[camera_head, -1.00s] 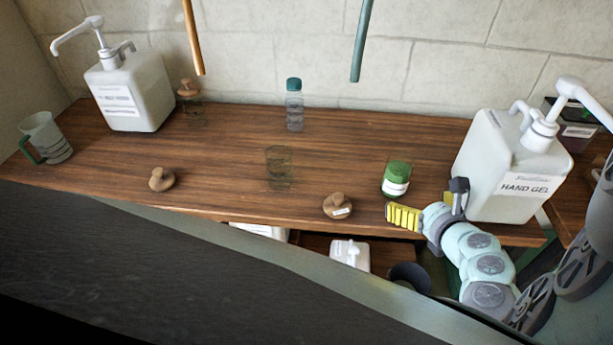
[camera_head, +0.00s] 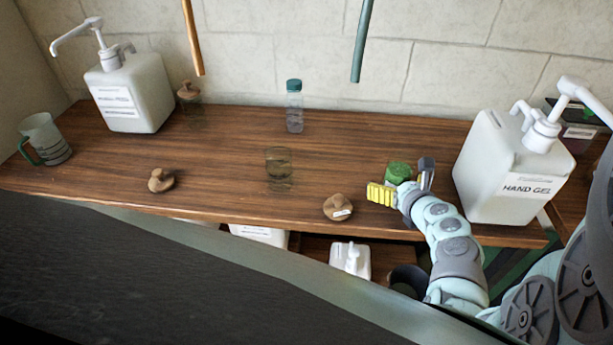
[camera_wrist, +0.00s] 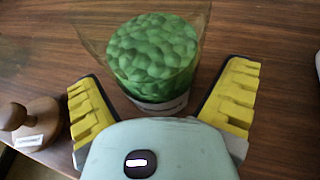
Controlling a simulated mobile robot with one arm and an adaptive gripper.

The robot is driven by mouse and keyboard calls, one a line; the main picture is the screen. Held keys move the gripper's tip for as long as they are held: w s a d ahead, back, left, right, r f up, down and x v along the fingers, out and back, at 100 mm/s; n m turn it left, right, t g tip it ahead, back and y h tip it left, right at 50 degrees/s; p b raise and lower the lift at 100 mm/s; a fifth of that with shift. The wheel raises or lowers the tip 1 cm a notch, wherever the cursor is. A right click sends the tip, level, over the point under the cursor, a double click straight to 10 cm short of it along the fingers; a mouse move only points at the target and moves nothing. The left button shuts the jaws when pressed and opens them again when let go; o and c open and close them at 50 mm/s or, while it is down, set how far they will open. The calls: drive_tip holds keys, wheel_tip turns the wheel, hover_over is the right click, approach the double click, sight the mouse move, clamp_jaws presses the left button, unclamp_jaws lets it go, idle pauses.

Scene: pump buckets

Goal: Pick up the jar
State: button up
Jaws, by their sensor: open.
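A clear jar (camera_head: 398,173) with bumpy green contents and a white label band stands upright on the wooden table, at the right. In the wrist view the same jar (camera_wrist: 152,52) is just ahead of my palm, between the two yellow-padded fingers. My gripper (camera_head: 403,183) is open, with one finger to each side of the jar and a gap visible on both sides. I cannot tell whether the palm touches it. In the head view my gripper hides the jar's lower part. Another clear jar (camera_head: 278,170), seemingly empty and lidless, stands mid-table.
A wooden lid (camera_head: 338,207) lies just left of my gripper, near the front edge. A white hand gel pump bottle (camera_head: 510,165) stands close on the right. Another wooden lid (camera_head: 161,180), a bottle (camera_head: 294,110) and a mug (camera_head: 45,140) stand farther off. Table between is clear.

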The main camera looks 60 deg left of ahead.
drive_tip(key=shift+a+f, duration=0.1)
drive_tip(key=shift+a, duration=0.25)
drive_tip(key=shift+w+d, duration=0.1)
drive_tip(key=c, duration=1.4)
